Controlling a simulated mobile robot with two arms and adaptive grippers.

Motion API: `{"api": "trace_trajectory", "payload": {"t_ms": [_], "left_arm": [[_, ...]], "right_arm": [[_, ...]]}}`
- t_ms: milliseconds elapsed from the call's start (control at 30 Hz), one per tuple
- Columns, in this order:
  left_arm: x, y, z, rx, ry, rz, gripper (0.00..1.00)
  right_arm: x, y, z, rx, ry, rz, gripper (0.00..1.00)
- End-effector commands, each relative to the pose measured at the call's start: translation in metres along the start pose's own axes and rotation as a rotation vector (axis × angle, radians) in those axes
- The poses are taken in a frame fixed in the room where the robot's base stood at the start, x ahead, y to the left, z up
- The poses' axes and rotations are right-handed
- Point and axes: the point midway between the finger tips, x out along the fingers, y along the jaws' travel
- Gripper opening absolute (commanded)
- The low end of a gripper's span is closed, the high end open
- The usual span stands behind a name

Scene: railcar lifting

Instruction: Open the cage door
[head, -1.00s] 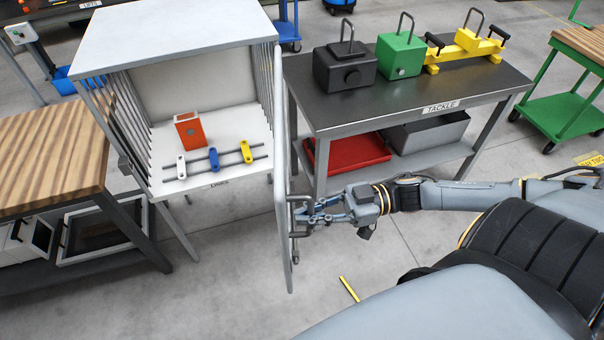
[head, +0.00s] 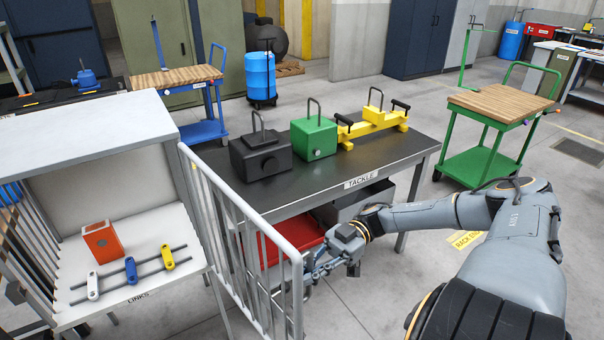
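The cage door (head: 245,215) is a light grey barred frame hinged at the right front edge of the white cage (head: 80,123). It stands wide open, swung out in front of the tackle table. Inside the cage, an orange block (head: 103,242) and a rail with white, blue and yellow links (head: 130,270) are in plain view. My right gripper (head: 312,272) is at the free edge of the door, by its handle side. The fingertips are partly hidden by the door frame, so their grip on the handle is unclear. My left gripper is out of view.
The tackle table (head: 400,160) stands right behind the door, with a black block (head: 260,157), a green block (head: 314,140) and a yellow beam (head: 372,127) on top. A red tray (head: 285,240) is on its lower shelf. A green cart (head: 490,140) stands to the right.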

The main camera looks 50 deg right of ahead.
Motion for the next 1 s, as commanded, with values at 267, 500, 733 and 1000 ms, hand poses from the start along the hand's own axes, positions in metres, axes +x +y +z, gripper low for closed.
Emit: {"api": "trace_trajectory", "payload": {"t_ms": [267, 500, 733, 1000], "left_arm": [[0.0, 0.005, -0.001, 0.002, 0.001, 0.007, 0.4], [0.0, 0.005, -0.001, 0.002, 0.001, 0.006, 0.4], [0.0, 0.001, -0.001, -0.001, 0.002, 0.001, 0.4], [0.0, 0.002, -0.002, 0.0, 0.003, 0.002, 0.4]], "right_arm": [[0.0, -0.001, 0.002, 0.004, -0.003, -0.001, 0.15], [0.0, 0.0, 0.001, 0.001, -0.001, 0.0, 0.34], [-0.003, 0.0, 0.001, 0.0, -0.002, 0.001, 0.34], [-0.049, 0.001, 0.001, -0.001, -0.003, 0.005, 0.34]]}}
